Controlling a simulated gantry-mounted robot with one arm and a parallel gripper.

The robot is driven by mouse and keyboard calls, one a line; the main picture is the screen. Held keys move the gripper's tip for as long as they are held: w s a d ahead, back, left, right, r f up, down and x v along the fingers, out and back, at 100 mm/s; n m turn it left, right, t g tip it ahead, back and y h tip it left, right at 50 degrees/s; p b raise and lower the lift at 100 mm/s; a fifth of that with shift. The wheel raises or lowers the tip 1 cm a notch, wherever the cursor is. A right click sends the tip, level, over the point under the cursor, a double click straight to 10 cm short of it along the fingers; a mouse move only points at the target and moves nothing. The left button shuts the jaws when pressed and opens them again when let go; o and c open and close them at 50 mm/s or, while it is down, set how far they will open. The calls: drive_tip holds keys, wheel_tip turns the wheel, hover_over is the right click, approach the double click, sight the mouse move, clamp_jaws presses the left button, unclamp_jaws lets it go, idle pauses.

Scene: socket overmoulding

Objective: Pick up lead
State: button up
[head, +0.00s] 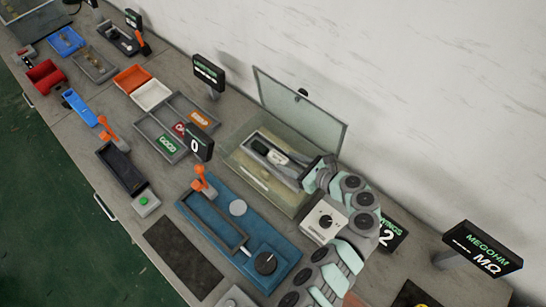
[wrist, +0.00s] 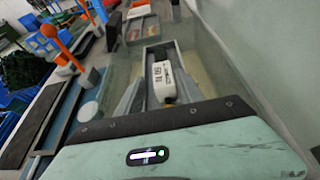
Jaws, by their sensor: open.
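No lead can be made out with certainty in either view. A white block with dark print (wrist: 163,82) shows ahead of my gripper in the wrist view, in or over a pale-edged tray. It looks like the pale-marked part (head: 277,158) inside the glass-walled box (head: 232,153) in the head view. My gripper (wrist: 160,100) is open, its grey fingers on either side of the white block's near end. I cannot tell whether they touch it. In the head view my wrist reaches over the box's right side and hides part of it.
The box's clear lid (head: 305,103) stands raised at the wall side. A blue fixture (head: 215,217) with an orange-handled clamp (head: 203,183) and black knob (head: 265,263) lies in front. A white dial unit (head: 325,222) stands near my arm. Trays line the bench to the left.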

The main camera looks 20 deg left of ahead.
sight(277, 156)
drive_tip(key=b+x, duration=0.1)
drive_tip(key=x, duration=0.6)
drive_tip(key=shift+w+a+f, duration=0.15)
drive_tip(key=shift+w+f, duration=0.05)
drive_tip(key=shift+f, duration=0.05)
clamp_jaws()
